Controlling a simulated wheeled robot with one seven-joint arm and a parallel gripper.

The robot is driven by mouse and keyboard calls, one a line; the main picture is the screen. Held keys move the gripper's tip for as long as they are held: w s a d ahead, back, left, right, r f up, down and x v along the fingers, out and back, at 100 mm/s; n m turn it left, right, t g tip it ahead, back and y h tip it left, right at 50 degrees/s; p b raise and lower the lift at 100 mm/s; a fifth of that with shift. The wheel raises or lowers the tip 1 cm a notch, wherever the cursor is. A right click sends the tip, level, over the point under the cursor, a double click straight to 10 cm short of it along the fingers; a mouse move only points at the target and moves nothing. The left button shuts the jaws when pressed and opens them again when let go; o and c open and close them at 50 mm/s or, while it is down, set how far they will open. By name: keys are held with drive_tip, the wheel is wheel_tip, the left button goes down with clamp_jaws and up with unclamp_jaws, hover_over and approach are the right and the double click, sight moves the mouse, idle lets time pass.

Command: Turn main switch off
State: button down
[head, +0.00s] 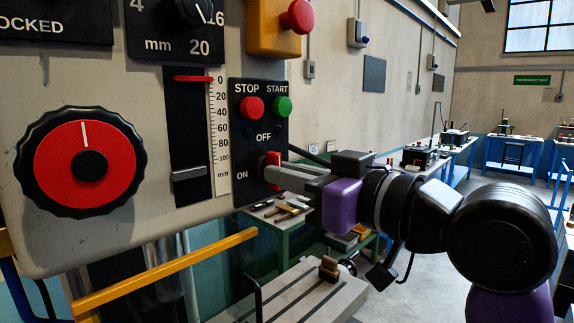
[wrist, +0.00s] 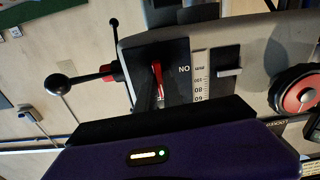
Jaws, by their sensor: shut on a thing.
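The main switch (head: 274,158) is a red handle low on the black panel (head: 241,142), between the word OFF above it and ON at the lower left. My gripper (head: 272,174) reaches in from the right, with its grey fingers shut on the handle. In the wrist view the red handle (wrist: 157,74) shows on the black plate, beside the word ON, which appears upside down. The fingers partly cover the handle, so I cannot tell exactly which position it is in.
A red STOP button (head: 252,109) and a green START button (head: 282,107) sit just above. A depth scale (head: 218,120) and a big red dial (head: 85,163) lie to the left. A yellow bar (head: 165,273) and a machine table (head: 300,290) are below.

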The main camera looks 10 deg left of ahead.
drive_tip(key=shift+f+m, duration=0.15)
drive_tip(key=shift+m, duration=0.25)
drive_tip(key=c, duration=1.5)
unclamp_jaws()
drive_tip(key=shift+d, duration=0.1)
drive_tip(key=b+v, duration=0.2)
drive_tip(key=v, duration=0.5)
drive_tip(key=shift+s+d, duration=0.3)
